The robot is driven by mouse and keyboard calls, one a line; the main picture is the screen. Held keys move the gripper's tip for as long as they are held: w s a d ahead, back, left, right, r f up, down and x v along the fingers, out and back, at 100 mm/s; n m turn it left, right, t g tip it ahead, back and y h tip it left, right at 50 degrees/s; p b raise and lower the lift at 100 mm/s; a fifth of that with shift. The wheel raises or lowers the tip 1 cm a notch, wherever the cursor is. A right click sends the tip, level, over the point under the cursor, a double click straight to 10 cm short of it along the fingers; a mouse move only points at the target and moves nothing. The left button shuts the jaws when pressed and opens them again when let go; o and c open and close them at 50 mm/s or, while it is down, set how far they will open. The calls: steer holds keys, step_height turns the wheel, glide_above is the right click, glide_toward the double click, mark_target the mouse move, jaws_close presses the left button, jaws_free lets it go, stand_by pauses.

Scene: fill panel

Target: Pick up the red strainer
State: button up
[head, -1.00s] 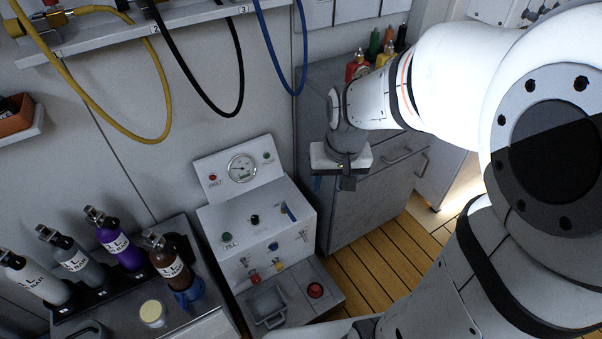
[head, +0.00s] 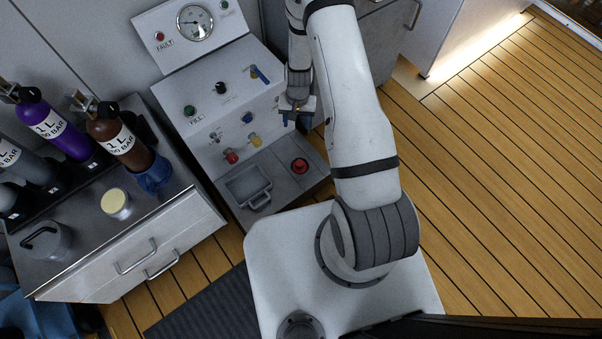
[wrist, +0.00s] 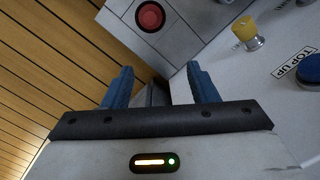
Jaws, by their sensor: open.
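A small red fitting (head: 231,156) sits on the lower front of the fill panel (head: 225,92), left of a yellow fitting (head: 255,141); I cannot tell for certain that the red one is the strainer. A round red button (head: 299,165) is on the panel's low ledge and also shows in the wrist view (wrist: 150,16). The yellow fitting shows there too (wrist: 245,32). My gripper (head: 297,119) hangs at the right edge of the panel, right of the red fitting and apart from it. Its blue fingers (wrist: 160,78) are open, with nothing between them.
A grey tray with a handle (head: 249,186) lies on the ledge. On the left, a counter (head: 170,205) holds several bottles, including a brown one (head: 120,139), and a cream-lidded jar (head: 115,202). The wooden floor at the right is clear.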

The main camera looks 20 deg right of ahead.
steer(key=b, duration=0.4)
glide_above(300, 162)
steer(key=shift+m, duration=0.4)
steer(key=f, duration=1)
steer(key=w+f, duration=0.1)
steer(key=f, duration=0.5)
steer(key=shift+d, duration=0.1)
steer(key=f, duration=0.1)
steer(key=f+b, duration=0.1)
steer(key=f, duration=0.1)
steer(key=f+b, duration=0.1)
steer(key=f, duration=0.1)
steer(key=shift+s+f, duration=0.2)
steer(key=shift+s, duration=0.2)
steer(key=shift+r, duration=0.1)
steer(key=shift+c, duration=0.5)
jaws_close()
